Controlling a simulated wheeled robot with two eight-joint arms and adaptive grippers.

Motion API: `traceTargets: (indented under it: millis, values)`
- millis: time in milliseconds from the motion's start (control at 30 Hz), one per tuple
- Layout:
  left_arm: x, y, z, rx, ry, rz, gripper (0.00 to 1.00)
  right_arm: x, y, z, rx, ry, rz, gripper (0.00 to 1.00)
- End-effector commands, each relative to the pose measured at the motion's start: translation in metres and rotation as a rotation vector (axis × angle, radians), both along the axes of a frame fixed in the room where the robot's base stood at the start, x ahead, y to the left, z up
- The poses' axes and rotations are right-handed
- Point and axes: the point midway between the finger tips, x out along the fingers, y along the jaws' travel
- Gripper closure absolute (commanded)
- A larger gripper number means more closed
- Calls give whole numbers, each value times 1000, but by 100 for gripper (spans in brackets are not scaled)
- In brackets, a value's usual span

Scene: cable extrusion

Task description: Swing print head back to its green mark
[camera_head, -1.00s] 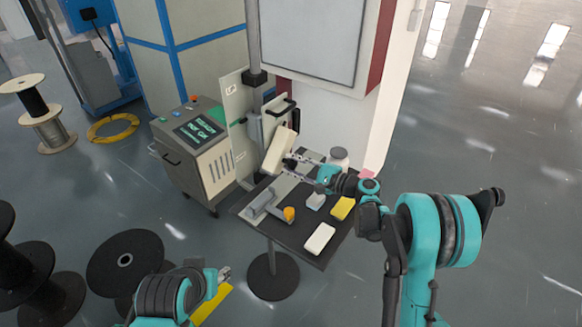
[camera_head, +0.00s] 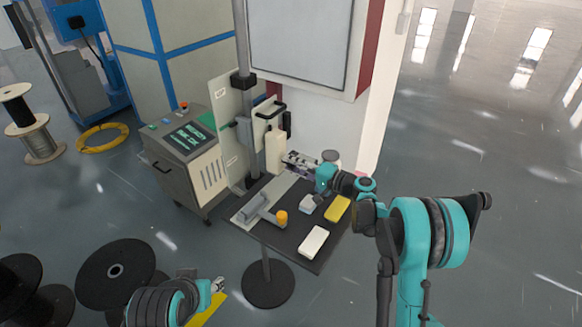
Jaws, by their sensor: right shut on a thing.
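The print head (camera_head: 275,151) is a cream block on the upright stand behind the small dark table. It hangs about upright, below a bracket with a black handle (camera_head: 270,110). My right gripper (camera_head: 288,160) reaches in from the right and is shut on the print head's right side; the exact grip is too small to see.
The dark table (camera_head: 286,246) holds a grey fixture with an orange knob (camera_head: 281,217), a white block (camera_head: 313,241), a yellow block (camera_head: 338,208) and a small pale-blue item (camera_head: 309,203). A control cabinet (camera_head: 185,155) stands left. Black spools (camera_head: 115,268) lie front left.

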Motion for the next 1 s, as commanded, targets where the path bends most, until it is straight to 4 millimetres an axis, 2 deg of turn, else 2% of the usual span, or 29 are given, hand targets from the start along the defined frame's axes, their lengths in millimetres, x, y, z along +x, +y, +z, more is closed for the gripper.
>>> traceTargets:
  millis: [533,567,600,633,1000]
  values:
    - [0,0,0,0,0,0,60,2,-1,0,-15,-19,-1,100]
    - [0,0,0,0,0,0,60,2,-1,0,-15,-19,-1,66]
    - [0,0,0,0,0,0,60,2,-1,0,-15,-19,-1,55]
    - [0,0,0,0,0,0,60,2,-1,0,-14,-19,-1,50]
    - [0,0,0,0,0,0,60,-1,-5,0,-13,-19,-2,50]
